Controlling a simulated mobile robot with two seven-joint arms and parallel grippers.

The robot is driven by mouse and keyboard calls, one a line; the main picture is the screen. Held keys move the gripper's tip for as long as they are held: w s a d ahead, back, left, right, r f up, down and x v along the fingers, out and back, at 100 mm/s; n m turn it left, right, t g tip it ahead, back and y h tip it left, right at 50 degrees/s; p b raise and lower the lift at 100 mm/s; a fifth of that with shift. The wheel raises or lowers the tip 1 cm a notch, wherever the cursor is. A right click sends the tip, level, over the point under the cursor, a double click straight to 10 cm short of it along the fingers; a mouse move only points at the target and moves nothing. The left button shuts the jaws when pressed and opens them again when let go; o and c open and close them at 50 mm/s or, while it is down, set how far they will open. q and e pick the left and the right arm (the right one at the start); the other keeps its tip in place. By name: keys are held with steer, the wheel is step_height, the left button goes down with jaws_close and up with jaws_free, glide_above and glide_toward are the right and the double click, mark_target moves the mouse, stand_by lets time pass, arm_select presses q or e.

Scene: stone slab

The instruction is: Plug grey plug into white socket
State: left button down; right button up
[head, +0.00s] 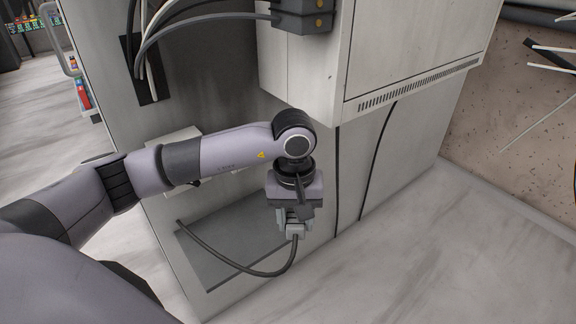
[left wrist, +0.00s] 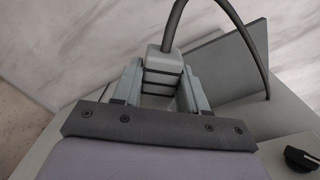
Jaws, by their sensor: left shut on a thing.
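My left gripper (head: 294,222) hangs in front of the grey cabinet, fingers pointing down. It is shut on the grey plug (head: 296,231). In the left wrist view the plug (left wrist: 165,68) is a ribbed grey block between the two fingers (left wrist: 160,90). A dark cable (head: 250,272) runs from the plug in a loop to the grey ledge. A white box (head: 178,135) on the cabinet shows partly behind my left forearm; I cannot tell whether it is the white socket. No socket opening is clearly visible. My right gripper is not in view.
A flat grey ledge (head: 228,250) sits low on the cabinet. A white overhanging cabinet (head: 300,65) with a vent is above right of the gripper. A black knob (left wrist: 301,159) shows in the left wrist view. Light floor (head: 430,240) lies clear at right.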

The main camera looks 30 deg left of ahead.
mark_target(289, 212)
arm_select(q)
steer(key=r+n+p, duration=0.1)
steer(key=n+p, duration=0.1)
steer(key=p, duration=0.1)
steer(key=r+n+p, duration=0.2)
steer(key=p, duration=0.2)
steer(key=a+r+n+p, duration=0.1)
steer(key=r+n+p, duration=0.1)
steer(key=p, duration=0.2)
steer(key=shift+w, duration=0.4)
steer(key=shift+s+a+r+n+p, duration=0.15)
steer(key=shift+a+n+p, duration=0.1)
steer(key=shift+n+p, duration=0.6)
steer(key=shift+a+p, duration=0.1)
steer(key=shift+p, duration=0.3)
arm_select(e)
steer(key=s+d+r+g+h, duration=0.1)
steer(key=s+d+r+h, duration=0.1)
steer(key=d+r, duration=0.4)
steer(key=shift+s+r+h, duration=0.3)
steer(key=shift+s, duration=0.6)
arm_select(q)
steer(key=shift+a+f+b, duration=0.1)
steer(key=shift+f+b, duration=0.1)
steer(key=shift+b, duration=0.15)
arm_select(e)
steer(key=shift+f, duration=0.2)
